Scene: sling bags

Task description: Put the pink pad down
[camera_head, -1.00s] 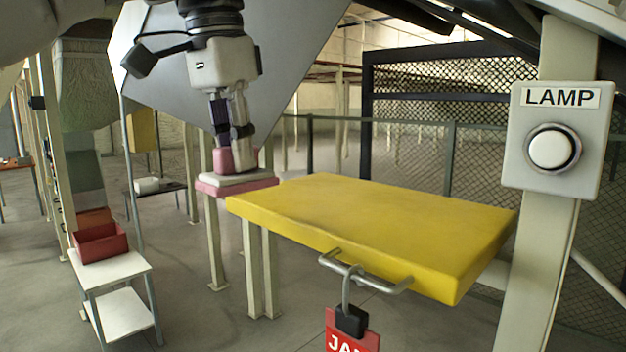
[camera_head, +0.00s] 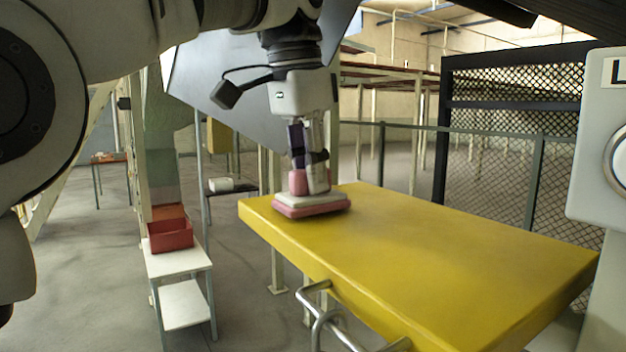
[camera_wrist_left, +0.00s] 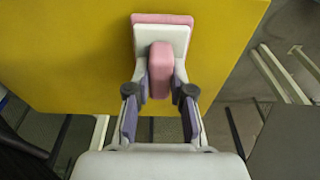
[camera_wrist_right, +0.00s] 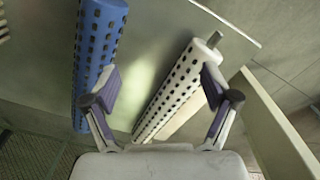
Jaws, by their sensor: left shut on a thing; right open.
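The pink pad (camera_head: 312,208) has a pink base, a pale layer above it and a pink grip block on top. My left gripper (camera_head: 309,182) is shut on that block, as the left wrist view also shows (camera_wrist_left: 160,84). The pad is level over the far left part of the yellow tabletop (camera_head: 430,250), at or just above its surface; I cannot tell if it touches. In the left wrist view, the pad (camera_wrist_left: 161,19) has yellow surface around it. My right gripper (camera_wrist_right: 162,88) is open and empty in the right wrist view.
A metal handle (camera_head: 318,287) sticks out from the tabletop's near edge. A grey button box (camera_head: 597,140) stands at the right. A red bin (camera_head: 171,236) sits on a white stand at the left. Blue (camera_wrist_right: 97,50) and white (camera_wrist_right: 178,90) perforated cylinders lie beyond my right gripper. The tabletop's middle is clear.

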